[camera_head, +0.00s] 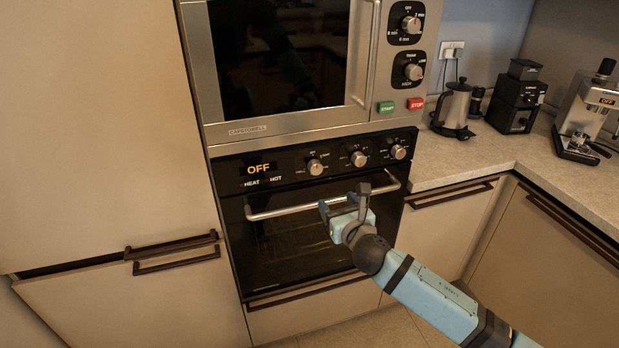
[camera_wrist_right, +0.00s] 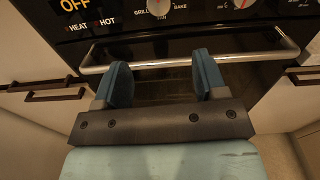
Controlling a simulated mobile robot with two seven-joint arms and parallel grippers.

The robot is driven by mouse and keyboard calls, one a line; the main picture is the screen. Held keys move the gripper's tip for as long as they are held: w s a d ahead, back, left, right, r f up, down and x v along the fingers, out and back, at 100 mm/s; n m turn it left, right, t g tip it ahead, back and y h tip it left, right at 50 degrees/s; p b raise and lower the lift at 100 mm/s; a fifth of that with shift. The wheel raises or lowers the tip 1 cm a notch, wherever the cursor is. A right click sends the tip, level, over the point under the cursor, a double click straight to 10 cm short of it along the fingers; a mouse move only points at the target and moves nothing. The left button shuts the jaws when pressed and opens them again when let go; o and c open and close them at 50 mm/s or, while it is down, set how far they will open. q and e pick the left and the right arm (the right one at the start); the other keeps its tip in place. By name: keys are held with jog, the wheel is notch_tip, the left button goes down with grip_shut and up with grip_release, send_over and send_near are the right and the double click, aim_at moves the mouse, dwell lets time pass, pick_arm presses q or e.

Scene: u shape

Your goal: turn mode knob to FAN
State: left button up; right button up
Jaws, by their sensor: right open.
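The mode knob (camera_head: 315,167) is the leftmost of the three silver knobs on the black oven panel. The mode knob also shows, cut off, at the top edge of the right wrist view (camera_wrist_right: 158,7), with labels that look like GRILL and BAKE beside it. The display (camera_head: 259,169) left of it reads OFF. My right gripper (camera_head: 345,203) is open with nothing between its fingers. It is in front of the oven, below the knobs and close to the door handle (camera_head: 275,213), apart from the mode knob. My left gripper is not in view.
Two other oven knobs (camera_head: 358,158) (camera_head: 398,151) sit to the right. A microwave (camera_head: 275,127) with green and red buttons is above. The oven handle bar crosses just below the panel. A kettle (camera_head: 456,108), a grinder (camera_head: 515,103) and a coffee machine (camera_head: 582,112) stand on the right counter.

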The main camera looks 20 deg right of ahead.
aim_at(317, 169)
jog(key=shift+n, duration=0.6)
jog(key=w, duration=0.9)
jog(key=w+a+r, duration=0.1)
jog(key=w, duration=0.4)
jog(key=shift+w, duration=0.3)
jog(key=c, duration=0.9)
